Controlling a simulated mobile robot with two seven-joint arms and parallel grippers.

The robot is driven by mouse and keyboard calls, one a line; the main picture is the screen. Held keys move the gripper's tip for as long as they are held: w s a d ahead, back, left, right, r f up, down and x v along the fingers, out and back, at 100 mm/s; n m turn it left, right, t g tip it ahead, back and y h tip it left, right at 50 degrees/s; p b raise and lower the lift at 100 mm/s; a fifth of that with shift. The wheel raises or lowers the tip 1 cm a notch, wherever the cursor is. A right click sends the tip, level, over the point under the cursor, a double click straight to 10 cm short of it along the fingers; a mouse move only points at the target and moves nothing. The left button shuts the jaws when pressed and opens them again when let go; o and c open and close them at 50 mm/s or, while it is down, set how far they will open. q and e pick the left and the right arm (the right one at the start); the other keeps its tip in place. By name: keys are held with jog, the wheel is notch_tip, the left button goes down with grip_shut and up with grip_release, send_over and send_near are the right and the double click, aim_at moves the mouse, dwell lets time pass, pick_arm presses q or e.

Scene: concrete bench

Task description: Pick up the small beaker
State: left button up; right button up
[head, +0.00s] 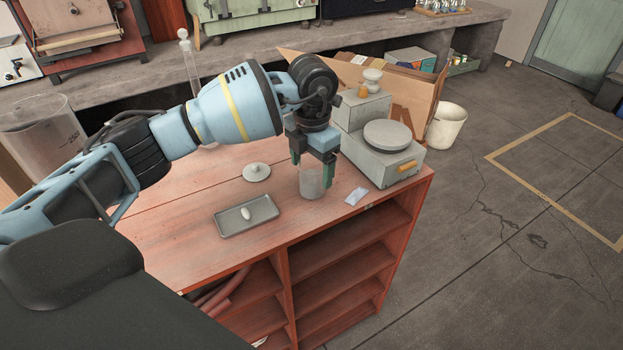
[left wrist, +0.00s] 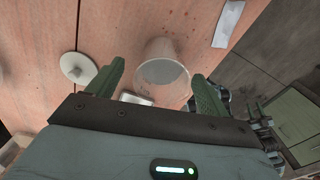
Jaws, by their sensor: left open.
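The small beaker (head: 311,184) is a clear, greyish glass standing upright on the red wooden bench top (head: 180,207), near its front edge. My left gripper (head: 314,175) is directly above it, pointing down, with its green fingers at the beaker's sides in the head view. In the left wrist view the beaker (left wrist: 163,75) shows between the two open fingers (left wrist: 160,85), with a gap visible at the left finger. Whether either finger touches the glass I cannot tell. My right gripper is not in view.
A grey balance (head: 383,157) stands right of the beaker, close to my gripper. A small white packet (head: 356,196) lies between them. A grey tray (head: 236,222) with a white oval piece and a white round lid-like disc (head: 256,172) lie to the left. Open shelves are below.

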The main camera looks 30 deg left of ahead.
pick_arm(q)
jog(key=shift+f, duration=1.5)
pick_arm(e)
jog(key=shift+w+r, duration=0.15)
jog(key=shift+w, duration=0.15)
pick_arm(q)
jog(key=c, duration=1.1)
jog(key=shift+c, duration=0.2)
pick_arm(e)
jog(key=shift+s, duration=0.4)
pick_arm(q)
jog(key=shift+r, duration=0.1)
jog(key=shift+r, duration=0.8)
jog(key=shift+s+d+r, duration=0.1)
jog(key=shift+d+r, duration=0.15)
jog(key=shift+r, duration=0.25)
jog(key=shift+s+d+r, duration=0.1)
jog(key=shift+d+r, duration=0.15)
jog(key=shift+r, duration=0.2)
jog(key=s+d, duration=0.3)
jog(key=d, duration=0.4)
jog(key=s+d+r+b, duration=0.1)
jog(key=s+d, duration=0.1)
jog(key=d, duration=0.5)
jog(key=shift+s+r, duration=0.2)
jog(key=shift+s, duration=0.2)
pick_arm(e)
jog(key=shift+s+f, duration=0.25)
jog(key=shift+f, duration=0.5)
